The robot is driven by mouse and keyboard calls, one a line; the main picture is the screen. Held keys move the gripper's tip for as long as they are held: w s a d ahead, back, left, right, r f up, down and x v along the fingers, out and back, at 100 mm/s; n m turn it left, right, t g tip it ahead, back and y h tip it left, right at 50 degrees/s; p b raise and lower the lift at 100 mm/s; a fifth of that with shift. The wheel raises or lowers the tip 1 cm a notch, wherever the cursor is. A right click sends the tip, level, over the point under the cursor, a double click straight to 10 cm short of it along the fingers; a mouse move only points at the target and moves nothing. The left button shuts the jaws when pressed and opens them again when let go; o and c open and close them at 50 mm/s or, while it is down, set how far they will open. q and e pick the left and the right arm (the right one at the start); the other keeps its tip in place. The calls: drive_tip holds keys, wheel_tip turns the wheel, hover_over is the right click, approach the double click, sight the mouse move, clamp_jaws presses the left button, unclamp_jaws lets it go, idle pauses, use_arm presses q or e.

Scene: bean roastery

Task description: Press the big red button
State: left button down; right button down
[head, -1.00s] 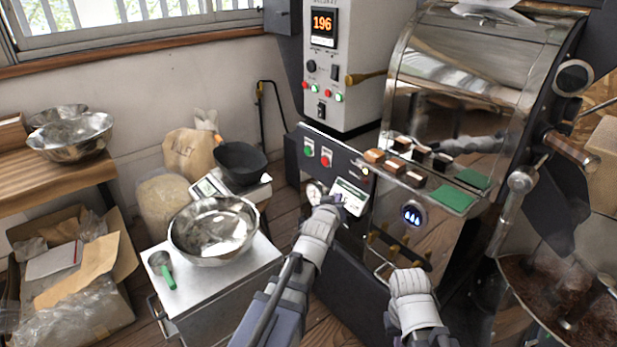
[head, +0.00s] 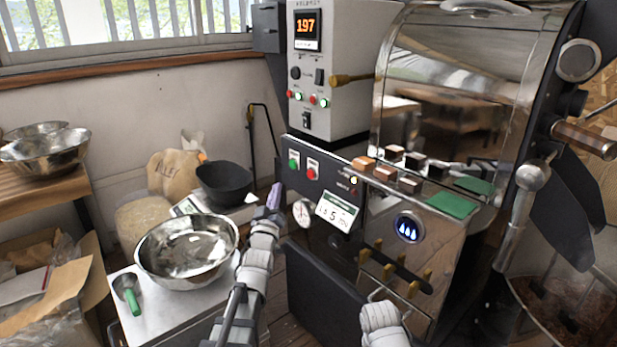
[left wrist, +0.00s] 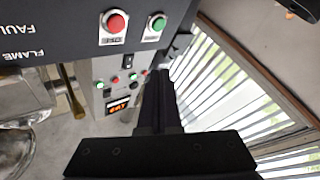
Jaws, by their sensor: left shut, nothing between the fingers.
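The big red button (head: 311,174) sits on the dark control panel of the roaster, right of a green button (head: 293,164). In the left wrist view the red button (left wrist: 115,24) and the green button (left wrist: 157,23) show near the top. My left gripper (head: 274,196) is shut and empty, left of and a little below the red button and apart from it. Its dark fingers (left wrist: 160,100) show in the left wrist view, pointing up below the green button. My right arm shows at the bottom of the head view; its gripper cannot be made out clearly.
A grey control box (head: 330,75) with a lit display and small buttons stands above the panel. A metal bowl (head: 187,250) and a green-handled scoop (head: 127,293) rest on the white-topped cabinet at left.

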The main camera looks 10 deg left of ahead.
sight(307, 172)
use_arm(q)
drive_tip(key=shift+w, duration=0.1)
drive_tip(key=w+d, duration=0.5)
drive_tip(key=w, duration=0.1)
drive_tip(key=shift+w+d, duration=0.25)
drive_tip(key=shift+w, duration=0.15)
idle(2.0)
drive_tip(key=shift+w+d, duration=0.25)
drive_tip(key=shift+w, duration=0.1)
drive_tip(key=shift+w+d, duration=0.3)
drive_tip(key=shift+w, duration=0.05)
idle(0.7)
drive_tip(key=shift+s+a, duration=0.15)
drive_tip(key=shift+s, duration=0.05)
drive_tip(key=shift+s+a, duration=0.4)
drive_tip(key=shift+s, duration=0.1)
idle(0.3)
drive_tip(key=shift+s+a, duration=0.8)
drive_tip(key=shift+s, duration=0.2)
drive_tip(key=shift+s+a, duration=0.75)
drive_tip(key=shift+s, duration=0.25)
